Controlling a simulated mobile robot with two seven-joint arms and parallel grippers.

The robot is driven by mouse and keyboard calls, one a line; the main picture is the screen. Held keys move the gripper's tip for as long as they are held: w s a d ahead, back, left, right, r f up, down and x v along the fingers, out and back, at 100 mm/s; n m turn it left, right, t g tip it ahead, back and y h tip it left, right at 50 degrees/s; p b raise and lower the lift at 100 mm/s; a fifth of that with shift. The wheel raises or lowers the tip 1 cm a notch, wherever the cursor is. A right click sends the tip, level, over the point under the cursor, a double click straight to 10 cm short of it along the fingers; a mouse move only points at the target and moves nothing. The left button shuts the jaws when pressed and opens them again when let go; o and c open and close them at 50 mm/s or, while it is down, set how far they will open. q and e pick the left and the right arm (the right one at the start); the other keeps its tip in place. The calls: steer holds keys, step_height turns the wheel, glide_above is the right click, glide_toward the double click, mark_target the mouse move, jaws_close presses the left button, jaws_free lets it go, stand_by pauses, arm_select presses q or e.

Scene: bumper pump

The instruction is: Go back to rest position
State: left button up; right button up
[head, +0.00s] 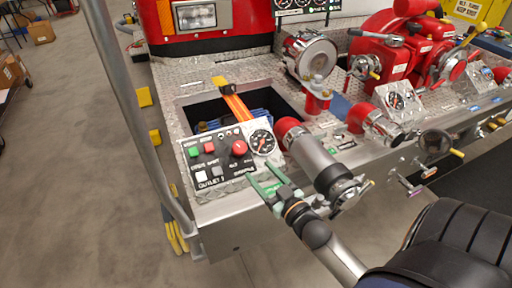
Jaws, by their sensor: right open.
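My right gripper (265,178) has green fingers and comes in from the lower right. Its fingers are apart, with nothing seen between them. In the picture it overlaps the right edge of the black control panel (213,176), just below the round gauge (262,142). I cannot tell whether the fingertips touch the panel. The panel carries green, red, black and white buttons and a red knob (239,148). My left gripper is not in view.
A silver cylinder (318,160) with a red end lies close beside my right gripper. Behind the panel is a dark opening with an orange strap (233,100). Red pump parts (385,60) fill the right. A grey post (130,100) stands left; open floor lies beyond it.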

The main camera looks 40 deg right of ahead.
steer(key=s+a+f+n+g+y+p, duration=0.1)
steer(key=s+a+f+g+y+p, duration=0.2)
steer(key=s+a+f+g, duration=0.6)
steer(key=s+a+f, duration=0.6)
steer(key=a, duration=0.1)
steer(key=shift+s+a+f+y, duration=0.2)
steer(key=shift+a+y, duration=0.05)
steer(key=shift+y, duration=0.05)
steer(key=shift+c, duration=0.3)
stand_by(1.9)
